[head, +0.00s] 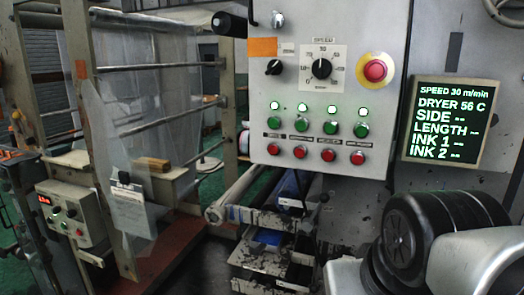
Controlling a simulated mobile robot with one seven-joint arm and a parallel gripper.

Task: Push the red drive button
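A light grey control panel (270,85) hangs in the upper middle of the head view. Along its bottom runs a row of several red push buttons, from the leftmost (273,149) to the rightmost (358,158). Small dark label plates sit above them, too small to read, so I cannot tell which one is the drive button. A larger red mushroom button (375,70) on a yellow ring is at the panel's right. My gripper's fingers are not in view.
Green buttons (331,128) with lit lamps sit above the red row; two black knobs (321,68) are higher. A display (450,124) stands right of the panel. A black ribbed, rounded part and a grey arm-like part fill the lower right. Rollers (228,200) lie below left.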

